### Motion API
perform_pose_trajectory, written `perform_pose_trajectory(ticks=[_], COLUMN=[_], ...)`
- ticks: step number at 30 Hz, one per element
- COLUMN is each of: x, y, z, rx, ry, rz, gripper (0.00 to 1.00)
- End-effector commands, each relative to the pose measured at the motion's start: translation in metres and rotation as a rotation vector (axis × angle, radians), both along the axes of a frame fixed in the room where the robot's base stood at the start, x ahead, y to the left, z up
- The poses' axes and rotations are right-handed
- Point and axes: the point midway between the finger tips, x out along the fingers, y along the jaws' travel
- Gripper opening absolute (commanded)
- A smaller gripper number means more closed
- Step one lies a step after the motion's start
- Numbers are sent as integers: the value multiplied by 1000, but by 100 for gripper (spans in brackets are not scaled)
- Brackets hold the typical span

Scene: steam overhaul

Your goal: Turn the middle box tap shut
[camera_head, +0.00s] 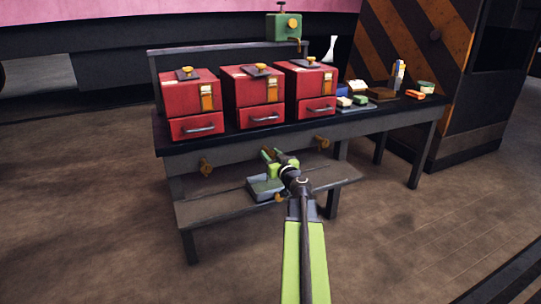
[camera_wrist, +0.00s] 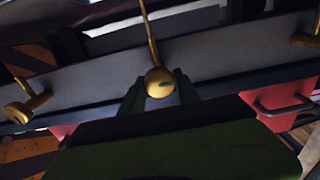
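Three red boxes stand in a row on the dark table, the middle red box (camera_head: 252,92) among them. The middle tap (camera_wrist: 160,83) is a round brass knob with a thin brass lever, which runs up the picture in the wrist view. My gripper (camera_head: 271,155) has green fingers and is at the table's front edge, hiding the middle tap in the head view. In the wrist view my gripper (camera_wrist: 159,80) has one finger on each side of the knob. The fingers stand apart, and I cannot tell if they touch it.
Brass taps also sit on the table front at left (camera_head: 206,168) and right (camera_head: 322,141). A grey tray (camera_head: 262,188) is on the lower shelf (camera_head: 220,207) under my gripper. Small items crowd the table's right end. The floor in front is clear.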

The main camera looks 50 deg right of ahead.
Motion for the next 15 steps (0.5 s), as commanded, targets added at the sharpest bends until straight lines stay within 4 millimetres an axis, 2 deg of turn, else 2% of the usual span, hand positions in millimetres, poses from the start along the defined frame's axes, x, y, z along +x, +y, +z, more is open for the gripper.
perform_pose_trajectory(ticks=[1,5,6,15], x=[0,0,6,1], y=[-1,-1,-7,1], z=[0,0,0,0], rx=[0,0,0,41], ry=[0,0,0,-17], rz=[-2,-2,4,-2], gripper=[17,0,0,0])
